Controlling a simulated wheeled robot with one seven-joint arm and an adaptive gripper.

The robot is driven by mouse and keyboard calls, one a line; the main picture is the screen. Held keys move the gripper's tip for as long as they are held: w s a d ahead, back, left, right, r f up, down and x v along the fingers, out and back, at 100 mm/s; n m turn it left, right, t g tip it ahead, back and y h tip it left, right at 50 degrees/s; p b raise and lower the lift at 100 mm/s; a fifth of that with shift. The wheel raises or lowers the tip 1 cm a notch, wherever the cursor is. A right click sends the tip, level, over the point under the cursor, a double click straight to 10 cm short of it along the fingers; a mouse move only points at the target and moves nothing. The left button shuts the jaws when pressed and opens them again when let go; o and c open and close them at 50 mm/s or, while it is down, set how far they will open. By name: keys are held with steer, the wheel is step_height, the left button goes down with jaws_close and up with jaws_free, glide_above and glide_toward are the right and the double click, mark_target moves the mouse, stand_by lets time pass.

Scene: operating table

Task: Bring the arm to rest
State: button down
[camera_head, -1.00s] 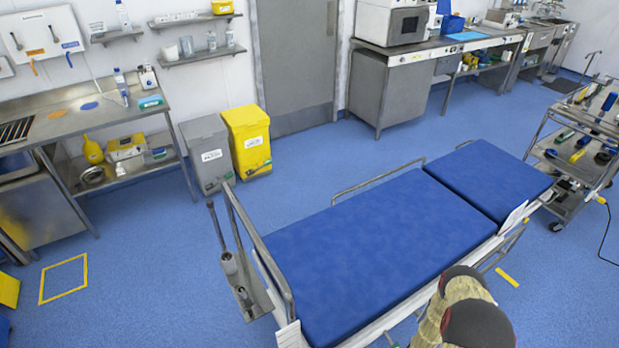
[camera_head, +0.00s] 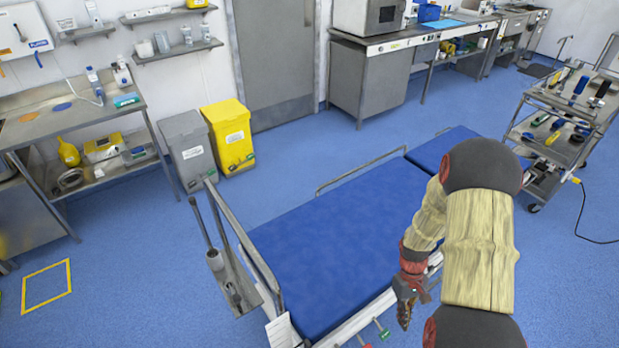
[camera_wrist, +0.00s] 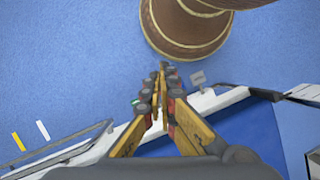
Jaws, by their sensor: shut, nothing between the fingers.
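My arm (camera_head: 480,245) shows at the lower right of the head view, bent, with its forearm reaching down over the near side of the blue operating table (camera_head: 325,250). My gripper (camera_head: 405,318) hangs at its end, pointing down near the table's near long edge. In the wrist view my gripper (camera_wrist: 162,75) is shut, its fingers together with nothing held. The table's white edge and blue mattress (camera_wrist: 245,140) lie below it in that view. My gripper covers part of the table edge.
A metal side rail (camera_head: 240,240) stands at the table's left end. A tool trolley (camera_head: 560,120) stands at the right. Grey (camera_head: 188,150) and yellow (camera_head: 229,137) bins stand by the wall. Open blue floor lies at the left, around a yellow floor square (camera_head: 47,286).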

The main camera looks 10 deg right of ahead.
steer(key=s+a+r+t, duration=0.1)
steer(key=a+r+t, duration=0.2)
steer(key=r, duration=1.1)
steer(key=s+a+r+t, duration=0.2)
steer(key=a+r+t, duration=0.1)
steer(key=a+r, duration=0.7)
steer(key=s+a+r+t, duration=0.2)
steer(key=a+r, duration=0.4)
steer(key=r, duration=1.2)
steer(key=shift+a+t+h, duration=0.15)
steer(key=shift+t+h, duration=0.15)
steer(key=shift+t, duration=0.6)
steer(key=shift+s, duration=0.25)
